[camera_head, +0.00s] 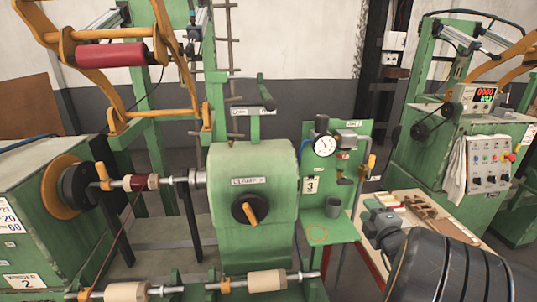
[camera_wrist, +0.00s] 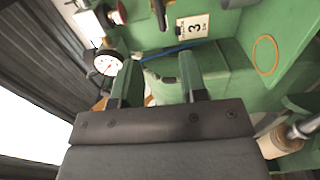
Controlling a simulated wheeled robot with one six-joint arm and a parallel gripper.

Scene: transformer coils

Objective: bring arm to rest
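My arm shows as a black ribbed link at the lower right of the head view, with the grey wrist end (camera_head: 386,228) left of it, over the wooden-topped bench. In the wrist view my gripper (camera_wrist: 158,72) has its two fingers spread apart with nothing held between them. Beyond the fingers is the green winding machine's surface. The fingertips are too small to make out in the head view.
A control panel (camera_head: 490,160) is behind right.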

